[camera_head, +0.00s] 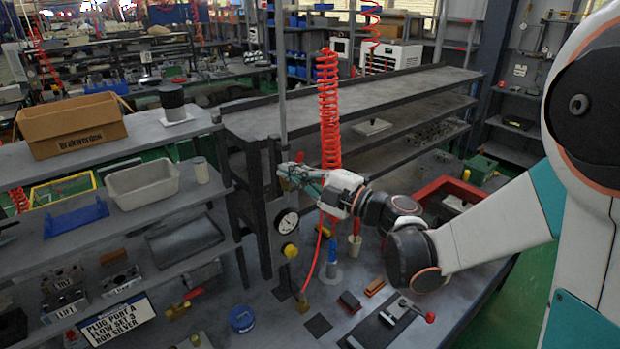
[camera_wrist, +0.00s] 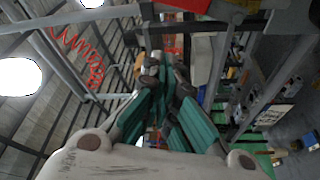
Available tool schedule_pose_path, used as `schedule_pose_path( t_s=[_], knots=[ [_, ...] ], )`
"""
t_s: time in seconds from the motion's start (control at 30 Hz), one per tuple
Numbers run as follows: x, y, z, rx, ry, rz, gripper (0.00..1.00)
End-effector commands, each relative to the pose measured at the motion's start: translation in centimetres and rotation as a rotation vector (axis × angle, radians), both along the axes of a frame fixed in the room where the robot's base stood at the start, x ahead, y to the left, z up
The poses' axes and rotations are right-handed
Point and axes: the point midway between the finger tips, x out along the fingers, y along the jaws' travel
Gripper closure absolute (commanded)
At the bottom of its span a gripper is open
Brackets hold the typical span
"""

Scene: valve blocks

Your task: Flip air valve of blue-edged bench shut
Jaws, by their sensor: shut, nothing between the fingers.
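My gripper (camera_head: 287,172) is shut and empty, its teal fingers pointing left beside a grey vertical pipe (camera_head: 282,105) above the bench. In the wrist view my gripper (camera_wrist: 166,75) shows its fingers drawn together. A round white gauge (camera_head: 287,222) hangs just below the fingertips, with a yellow knob (camera_head: 290,250) under it. The fingers overlap the pipe in the picture, and I cannot tell whether they touch it. I cannot make out a blue edge on the bench (camera_head: 275,323).
A red coiled hose (camera_head: 329,105) hangs right behind my gripper. Shelves on the left hold a cardboard box (camera_head: 72,124), a grey bin (camera_head: 142,185) and a sign (camera_head: 118,320). A plate with a red-knobbed lever (camera_head: 430,317) and a red tray (camera_head: 447,190) lie to the right.

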Motion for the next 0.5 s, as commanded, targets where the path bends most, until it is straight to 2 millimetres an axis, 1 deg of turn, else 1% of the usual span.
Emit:
schedule_pose_path(
  t_s=[0.03, 0.17, 0.3, 0.5],
  knots=[
    [0.6, 0.9, 0.1, 0.0, 0.001, 0.003, 1.0],
    [1.8, 2.5, 0.3, 0.0, 0.001, 0.002, 1.0],
    [2.9, 0.6, -0.4, 0.0, 0.0, -0.003, 1.0],
    [3.7, -0.6, -0.9, 0.0, 0.001, -0.002, 1.0]
  ],
)
